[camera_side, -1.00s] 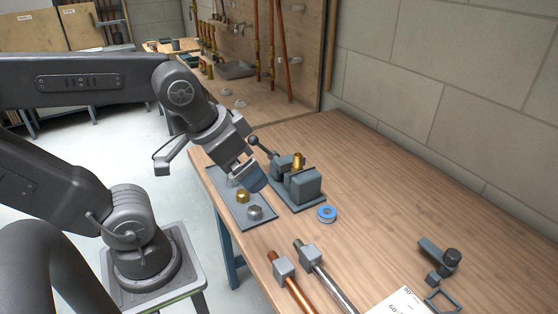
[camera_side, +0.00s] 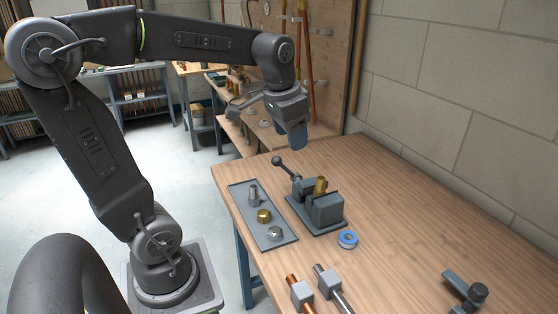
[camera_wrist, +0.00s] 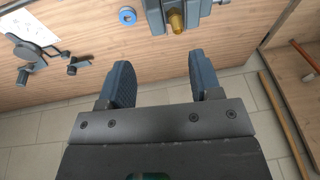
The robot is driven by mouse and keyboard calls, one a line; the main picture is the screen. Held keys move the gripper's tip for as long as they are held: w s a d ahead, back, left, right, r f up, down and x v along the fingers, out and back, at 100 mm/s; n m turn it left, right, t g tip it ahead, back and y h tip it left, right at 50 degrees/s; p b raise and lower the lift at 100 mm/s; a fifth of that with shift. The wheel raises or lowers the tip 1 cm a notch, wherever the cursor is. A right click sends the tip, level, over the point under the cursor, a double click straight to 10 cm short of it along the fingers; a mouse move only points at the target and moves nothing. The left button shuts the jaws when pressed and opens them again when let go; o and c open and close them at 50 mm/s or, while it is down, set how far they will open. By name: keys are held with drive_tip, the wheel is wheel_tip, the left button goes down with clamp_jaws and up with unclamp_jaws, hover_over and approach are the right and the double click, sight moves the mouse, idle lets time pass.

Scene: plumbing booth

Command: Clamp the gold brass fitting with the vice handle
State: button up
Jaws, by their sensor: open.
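The gold brass fitting (camera_side: 320,185) stands upright between the jaws of the dark grey vice (camera_side: 327,208). Whether the jaws press on it cannot be told. The vice handle (camera_side: 286,166), a bar with a ball knob, slants up to the left from the vice's far end. My gripper (camera_side: 298,142) is open and empty, raised above and behind the vice, apart from the handle. In the wrist view my open fingers (camera_wrist: 160,75) show with nothing between them. The fitting (camera_wrist: 176,20) and part of the vice (camera_wrist: 157,15) lie beyond the fingertips; the handle is not clear there.
A grey tray (camera_side: 247,218) left of the vice holds a silver fitting (camera_side: 254,195), a gold nut (camera_side: 264,216) and a silver nut (camera_side: 274,233). A blue tape roll (camera_side: 347,239) lies in front of the vice. Pipes (camera_side: 300,291) lie nearer. The table's right side is mostly clear.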

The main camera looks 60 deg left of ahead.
drive_tip(key=w+a+g, duration=0.2)
drive_tip(key=w+a, duration=0.2)
drive_tip(key=a, duration=0.5)
drive_tip(key=h, duration=0.1)
approach(277, 157)
drive_tip(key=shift+g, duration=0.4)
drive_tip(key=f, duration=1)
drive_tip(key=shift+w+a+f, duration=0.15)
drive_tip(key=shift+w+f, duration=0.05)
drive_tip(key=shift+w, duration=0.15)
clamp_jaws()
